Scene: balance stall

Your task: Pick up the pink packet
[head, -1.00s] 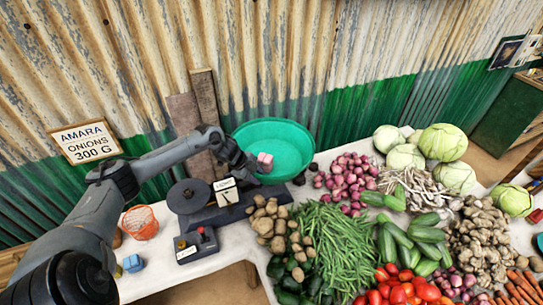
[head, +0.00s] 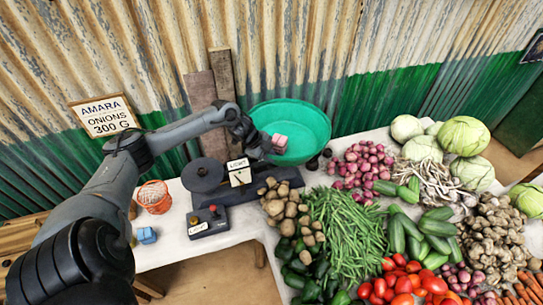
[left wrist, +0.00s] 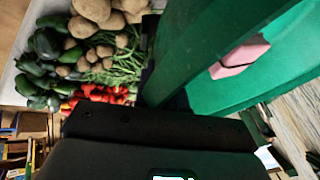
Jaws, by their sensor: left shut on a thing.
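The pink packet (head: 280,142) shows as a small block at the tip of my left gripper (head: 271,147), in front of the inside of the green basin (head: 310,122). My left gripper is shut on the packet, at the basin's left side. In the left wrist view the pink packet (left wrist: 241,56) shows against the green basin (left wrist: 290,60), beside a dark green edge. My fingertips are hidden in that view, where the dark gripper housing fills the bottom. My right gripper is in neither view.
The balance (head: 232,188) with a dark round plate (head: 203,175) stands left of the basin. Potatoes (head: 283,205), green beans (head: 345,230) and onions (head: 362,165) lie close by. An orange basket (head: 154,196) and a blue packet (head: 146,235) are at the left. The corrugated wall is behind.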

